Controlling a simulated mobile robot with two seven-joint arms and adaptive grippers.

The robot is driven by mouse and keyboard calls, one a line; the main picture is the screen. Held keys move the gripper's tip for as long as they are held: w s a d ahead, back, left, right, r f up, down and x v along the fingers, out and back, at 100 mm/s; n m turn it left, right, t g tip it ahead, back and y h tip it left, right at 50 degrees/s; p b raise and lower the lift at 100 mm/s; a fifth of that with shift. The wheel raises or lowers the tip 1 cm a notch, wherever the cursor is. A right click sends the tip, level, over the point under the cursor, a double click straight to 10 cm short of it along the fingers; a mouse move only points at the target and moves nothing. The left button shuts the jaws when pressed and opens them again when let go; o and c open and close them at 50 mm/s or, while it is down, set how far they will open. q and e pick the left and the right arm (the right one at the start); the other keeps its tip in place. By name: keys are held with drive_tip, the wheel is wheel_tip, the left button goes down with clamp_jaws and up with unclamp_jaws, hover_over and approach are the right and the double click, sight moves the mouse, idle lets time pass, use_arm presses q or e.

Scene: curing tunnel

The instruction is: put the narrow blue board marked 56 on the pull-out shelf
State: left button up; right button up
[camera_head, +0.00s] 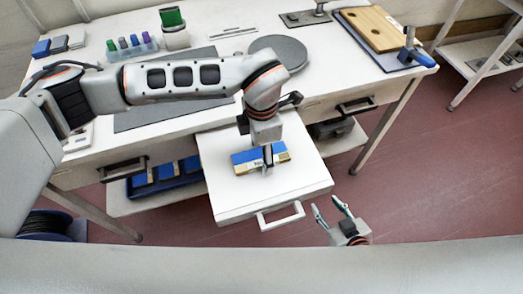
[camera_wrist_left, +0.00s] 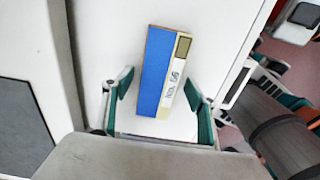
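The narrow blue board (camera_head: 246,158) lies flat on the white pull-out shelf (camera_head: 232,199), which stands out from the front of the bench. My right gripper (camera_head: 333,212) is open and empty, right of the shelf handle.
A blue bin (camera_head: 165,186) with several blue pieces sits on the lower shelf, left of the pull-out shelf. The shelf handle (camera_head: 281,217) juts forward. On the bench are a grey disc (camera_head: 282,52), a grey mat (camera_head: 150,115) and a wooden board (camera_head: 375,28).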

sight(261, 156)
use_arm(q)
drive_tip(key=shift+r, duration=0.3)
wheel_tip(261, 156, up, 12)
drive_tip(key=shift+f, duration=0.15)
idle(0.7)
